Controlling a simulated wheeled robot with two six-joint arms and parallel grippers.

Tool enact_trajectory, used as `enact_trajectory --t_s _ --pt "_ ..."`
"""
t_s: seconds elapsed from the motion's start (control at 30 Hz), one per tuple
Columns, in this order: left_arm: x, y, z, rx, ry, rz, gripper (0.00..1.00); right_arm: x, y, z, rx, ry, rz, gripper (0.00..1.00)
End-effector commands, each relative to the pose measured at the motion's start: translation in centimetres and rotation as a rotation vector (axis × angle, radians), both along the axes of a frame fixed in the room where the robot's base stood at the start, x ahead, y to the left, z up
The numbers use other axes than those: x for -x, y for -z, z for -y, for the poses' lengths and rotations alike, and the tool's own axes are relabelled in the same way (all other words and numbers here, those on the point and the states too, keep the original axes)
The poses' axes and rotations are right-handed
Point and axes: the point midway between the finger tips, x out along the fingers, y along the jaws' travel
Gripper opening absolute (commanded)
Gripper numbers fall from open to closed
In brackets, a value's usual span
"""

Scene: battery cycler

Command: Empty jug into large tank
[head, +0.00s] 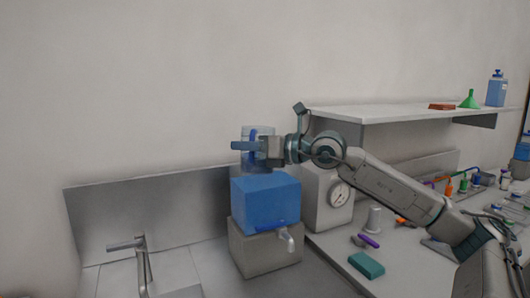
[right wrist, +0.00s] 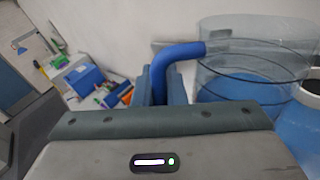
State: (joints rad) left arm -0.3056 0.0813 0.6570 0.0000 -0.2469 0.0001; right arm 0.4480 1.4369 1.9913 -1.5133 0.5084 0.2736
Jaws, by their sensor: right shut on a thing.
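My right gripper (head: 257,147) is shut on the blue handle (right wrist: 172,62) of a clear jug (head: 249,132). The jug looks about upright, above the large blue tank (head: 265,203), and the gripper hides part of it. In the right wrist view the clear jug (right wrist: 255,55) stands at the right with blue liquid low in it. A pale round opening (right wrist: 311,92) on a blue body shows at the right edge, probably the tank's. The tank sits on a grey block (head: 262,247) and has a tap (head: 288,240) at its front. My left gripper is not in view.
A sink faucet (head: 142,262) stands at the left. A box with a dial gauge (head: 328,198) is right of the tank, below a shelf (head: 400,112) bearing a bottle (head: 496,90) and a green funnel (head: 470,99). A teal block (head: 367,264) lies on the bench.

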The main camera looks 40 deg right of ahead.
Motion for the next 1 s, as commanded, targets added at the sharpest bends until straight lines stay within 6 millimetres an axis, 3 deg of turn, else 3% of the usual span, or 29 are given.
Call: enact_trajectory --t_s 0.47,0.87,1.0 --pt "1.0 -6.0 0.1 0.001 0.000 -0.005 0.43 -1.6 -3.4 2.0 -0.189 0.003 -0.146 0.00" --pt "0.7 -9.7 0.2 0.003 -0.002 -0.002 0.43 -3.0 -3.8 3.9 -0.346 0.002 -0.270 0.00" --pt "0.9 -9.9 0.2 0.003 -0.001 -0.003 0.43 -3.2 -3.6 4.1 -0.377 0.001 -0.293 0.00"
